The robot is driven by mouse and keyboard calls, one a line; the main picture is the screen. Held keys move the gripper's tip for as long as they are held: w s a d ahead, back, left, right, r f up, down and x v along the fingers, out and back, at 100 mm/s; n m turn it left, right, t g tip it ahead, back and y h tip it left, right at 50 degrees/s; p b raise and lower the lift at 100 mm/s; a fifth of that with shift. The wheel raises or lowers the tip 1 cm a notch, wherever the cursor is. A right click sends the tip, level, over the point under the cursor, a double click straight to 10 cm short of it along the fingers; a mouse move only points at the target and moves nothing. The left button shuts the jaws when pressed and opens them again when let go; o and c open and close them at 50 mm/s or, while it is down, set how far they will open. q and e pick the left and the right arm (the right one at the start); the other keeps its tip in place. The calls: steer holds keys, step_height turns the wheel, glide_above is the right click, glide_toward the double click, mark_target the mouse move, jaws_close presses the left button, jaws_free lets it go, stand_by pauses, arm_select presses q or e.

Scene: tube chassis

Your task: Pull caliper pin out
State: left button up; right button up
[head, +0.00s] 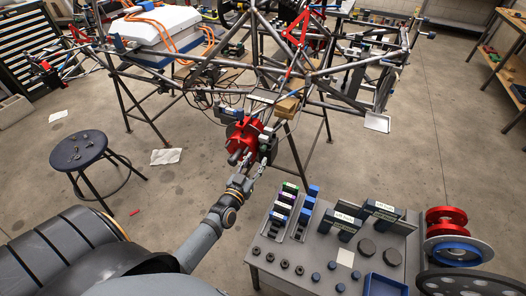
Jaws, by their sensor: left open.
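A red brake caliper (243,135) is mounted low on the front of the grey tube chassis (275,78), near the middle of the head view. My left gripper (254,163) reaches up from below and is open just under the caliper's lower right side. The caliper pin is too small to make out. I cannot tell whether the fingers touch the caliper. My right gripper is not in view.
A grey parts table (305,266) with small boxes, pucks and a blue tray (384,285) stands at the lower right. Red hubs (447,220) sit at its right end. A round stool (78,150) stands at left. Chassis stand legs (297,160) are close to my left arm.

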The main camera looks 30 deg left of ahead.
mark_target(262, 150)
arm_select(q)
steer(key=w, duration=0.4)
steer(key=shift+w+a+f+b, duration=0.1)
steer(key=shift+w+a+b, duration=0.05)
steer(key=shift+w+b, duration=0.25)
steer(key=shift+w, duration=0.45)
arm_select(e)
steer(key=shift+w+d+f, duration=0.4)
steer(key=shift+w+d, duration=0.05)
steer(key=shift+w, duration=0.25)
arm_select(q)
steer(key=shift+c, duration=0.4)
jaws_close()
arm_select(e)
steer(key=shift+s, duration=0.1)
